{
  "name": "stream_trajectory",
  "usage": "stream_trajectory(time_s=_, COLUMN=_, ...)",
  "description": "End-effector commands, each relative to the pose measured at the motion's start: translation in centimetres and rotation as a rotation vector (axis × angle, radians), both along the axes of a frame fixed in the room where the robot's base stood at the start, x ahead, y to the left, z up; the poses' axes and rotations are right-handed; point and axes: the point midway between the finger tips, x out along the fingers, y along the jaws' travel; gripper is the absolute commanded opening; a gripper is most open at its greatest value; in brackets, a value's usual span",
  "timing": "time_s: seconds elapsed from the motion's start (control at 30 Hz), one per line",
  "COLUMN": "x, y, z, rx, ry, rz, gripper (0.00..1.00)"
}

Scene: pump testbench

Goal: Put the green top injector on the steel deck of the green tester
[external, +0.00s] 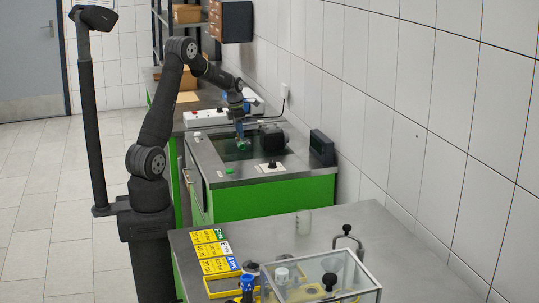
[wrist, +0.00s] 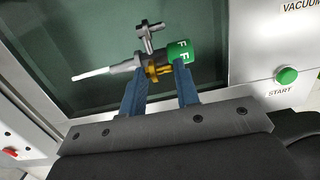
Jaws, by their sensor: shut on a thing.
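The green top injector (wrist: 157,60) lies across my gripper's fingertips in the wrist view, with its green cap marked F to the right and its pale nozzle tip to the left. My gripper (wrist: 164,78) has its two blue fingers on the injector's middle and cap end. In the external view my gripper (external: 240,136) points down over the green tester (external: 270,199), and the injector's green cap (external: 242,146) shows small at the fingertips. The dark recessed window of the tester lies below it. The steel deck (external: 215,172) frames this window. I cannot tell the injector's height above it.
A green START button (wrist: 286,75) and a dark knob (external: 272,164) sit on the tester's deck. A black box (external: 322,147) stands at the wall side. The near bench (external: 385,238) holds yellow cards (external: 213,252) and a clear case (external: 325,268).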

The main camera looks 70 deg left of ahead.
Motion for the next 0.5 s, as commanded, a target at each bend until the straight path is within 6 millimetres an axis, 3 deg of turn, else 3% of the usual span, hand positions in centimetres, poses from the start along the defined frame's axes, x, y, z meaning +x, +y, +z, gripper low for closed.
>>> stream_trajectory(time_s=0.1, x=0.04, y=0.01, z=-1.03, rx=0.001, ry=-0.001, rz=-0.001, gripper=0.0)
stream_trajectory(time_s=0.47, x=0.03, y=-0.01, z=-1.4, rx=0.0, ry=-0.001, rz=0.0, gripper=0.0)
stream_trajectory(time_s=0.5, x=0.02, y=-0.02, z=-1.38, rx=0.0, ry=0.0, rz=0.0, gripper=0.37)
